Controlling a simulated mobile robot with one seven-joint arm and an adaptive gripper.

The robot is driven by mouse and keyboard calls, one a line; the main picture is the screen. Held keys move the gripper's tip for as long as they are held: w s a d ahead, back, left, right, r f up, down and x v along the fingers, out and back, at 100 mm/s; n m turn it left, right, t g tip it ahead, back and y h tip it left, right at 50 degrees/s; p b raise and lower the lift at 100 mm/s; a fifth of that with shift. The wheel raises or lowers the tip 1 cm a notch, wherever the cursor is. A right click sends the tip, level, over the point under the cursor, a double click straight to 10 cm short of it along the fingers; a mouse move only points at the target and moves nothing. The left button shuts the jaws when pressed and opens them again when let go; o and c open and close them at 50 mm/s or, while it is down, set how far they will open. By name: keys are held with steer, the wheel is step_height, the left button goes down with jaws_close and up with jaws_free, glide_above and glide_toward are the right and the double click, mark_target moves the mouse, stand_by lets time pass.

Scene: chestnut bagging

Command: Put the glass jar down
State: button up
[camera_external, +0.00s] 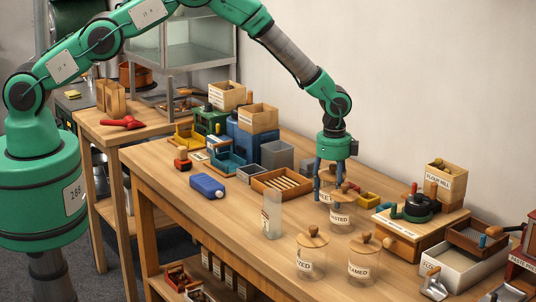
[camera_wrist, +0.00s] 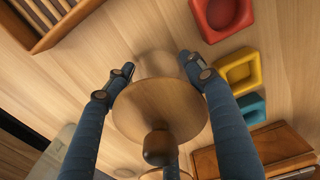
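My gripper (camera_external: 331,190) points straight down over the table, with its dark fingers around a glass jar (camera_external: 325,198) with a wooden lid. In the wrist view the jar's round lid (camera_wrist: 160,112) with a dark knob lies between the fingers (camera_wrist: 160,70), which appear closed on the jar's sides. The jar looks upright. Whether its base touches the table is hidden. A second lidded jar (camera_external: 341,220), its label ending in "ASTED", stands close in front and partly overlaps it.
Two more lidded jars (camera_external: 311,255) (camera_external: 360,262) stand near the front edge. A clear upright container (camera_external: 272,214) stands left. A slatted wooden tray (camera_external: 282,182) lies behind left. Red (camera_wrist: 222,14), yellow (camera_wrist: 239,72) and blue (camera_wrist: 252,108) small trays lie right in the wrist view.

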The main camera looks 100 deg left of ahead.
mark_target(333, 164)
steer(key=o, duration=0.4)
steer(key=shift+r, duration=0.1)
step_height(333, 164, up, 12)
steer(key=shift+r, duration=0.1)
stand_by(0.6)
stand_by(0.8)
